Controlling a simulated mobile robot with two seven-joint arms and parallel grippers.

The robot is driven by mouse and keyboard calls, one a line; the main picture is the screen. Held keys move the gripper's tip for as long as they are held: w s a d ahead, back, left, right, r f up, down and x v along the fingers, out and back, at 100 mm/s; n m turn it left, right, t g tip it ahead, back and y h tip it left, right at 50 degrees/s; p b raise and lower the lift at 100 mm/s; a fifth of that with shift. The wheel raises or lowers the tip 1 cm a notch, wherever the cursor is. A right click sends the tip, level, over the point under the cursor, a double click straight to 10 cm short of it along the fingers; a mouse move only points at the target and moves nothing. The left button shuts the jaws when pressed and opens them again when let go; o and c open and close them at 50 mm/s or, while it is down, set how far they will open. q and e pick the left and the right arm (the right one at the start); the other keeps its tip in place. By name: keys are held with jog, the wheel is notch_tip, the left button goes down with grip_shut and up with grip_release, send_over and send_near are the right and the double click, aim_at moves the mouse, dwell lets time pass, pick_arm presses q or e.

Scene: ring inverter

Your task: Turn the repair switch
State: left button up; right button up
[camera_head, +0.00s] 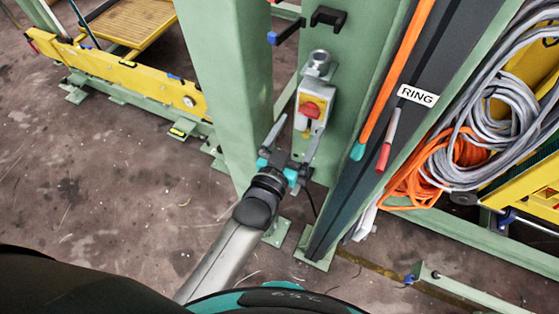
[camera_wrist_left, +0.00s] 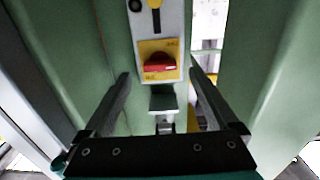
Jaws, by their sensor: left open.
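The repair switch is a red rotary knob (camera_head: 309,110) on a yellow plate, set in a pale grey box on a green column. In the left wrist view the red knob (camera_wrist_left: 159,62) lies level on its yellow plate (camera_wrist_left: 172,46), near the middle top. My right gripper is not in view.
Green columns (camera_head: 228,80) flank the switch. A yellow rail (camera_head: 120,75) lies at the left. The floor at left is clear.

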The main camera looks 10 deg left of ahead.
pick_arm(q)
jog(key=v, duration=1.1)
